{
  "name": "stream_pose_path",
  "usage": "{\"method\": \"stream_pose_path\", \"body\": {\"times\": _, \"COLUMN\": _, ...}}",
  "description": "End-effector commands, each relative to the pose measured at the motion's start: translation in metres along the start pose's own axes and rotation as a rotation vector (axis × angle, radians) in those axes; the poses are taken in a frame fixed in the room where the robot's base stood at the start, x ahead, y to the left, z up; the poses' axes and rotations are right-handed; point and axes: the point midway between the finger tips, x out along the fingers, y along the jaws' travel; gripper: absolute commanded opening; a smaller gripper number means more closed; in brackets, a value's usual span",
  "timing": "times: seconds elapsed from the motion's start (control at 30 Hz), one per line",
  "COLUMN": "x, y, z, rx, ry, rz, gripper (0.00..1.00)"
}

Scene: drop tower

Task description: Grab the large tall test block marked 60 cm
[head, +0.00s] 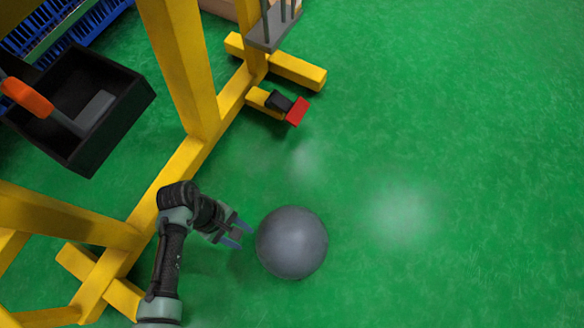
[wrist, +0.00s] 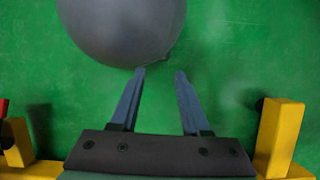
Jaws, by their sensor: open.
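No tall block marked 60 cm can be made out in either view. My gripper (head: 238,232) is open and empty, just left of a dark grey ball (head: 291,243) on the green floor. In the wrist view the two blue fingers of my gripper (wrist: 160,75) point at the near edge of the ball (wrist: 122,30). The left fingertip is very close to the ball; whether it touches cannot be told. Nothing is between the fingers except green floor.
A yellow frame (head: 160,190) stands along the left, with a red pedal (head: 297,111) at its foot and a grey plate with rods (head: 272,32) above. A black open box (head: 120,125) hangs at left. Blue racks (head: 65,30) stand behind. The floor at right is clear.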

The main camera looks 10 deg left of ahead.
Motion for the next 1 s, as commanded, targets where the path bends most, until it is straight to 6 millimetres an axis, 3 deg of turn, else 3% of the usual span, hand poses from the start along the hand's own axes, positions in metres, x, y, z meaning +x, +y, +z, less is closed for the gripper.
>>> {"method": "stream_pose_path", "body": {"times": 0.03, "x": 0.013, "y": -0.007, "z": -0.012, "rx": -0.021, "ry": -0.005, "rz": -0.012, "gripper": 0.46}}
{"method": "stream_pose_path", "body": {"times": 0.2, "x": 0.020, "y": -0.017, "z": -0.024, "rx": -0.062, "ry": -0.015, "rz": -0.030, "gripper": 0.46}}
{"method": "stream_pose_path", "body": {"times": 0.33, "x": 0.032, "y": -0.019, "z": -0.027, "rx": -0.071, "ry": -0.019, "rz": -0.033, "gripper": 0.46}}
{"method": "stream_pose_path", "body": {"times": 0.63, "x": 0.086, "y": -0.020, "z": -0.026, "rx": -0.071, "ry": -0.018, "rz": -0.032, "gripper": 0.46}}
{"method": "stream_pose_path", "body": {"times": 1.0, "x": 0.111, "y": -0.021, "z": -0.025, "rx": -0.069, "ry": -0.017, "rz": -0.032, "gripper": 0.46}}
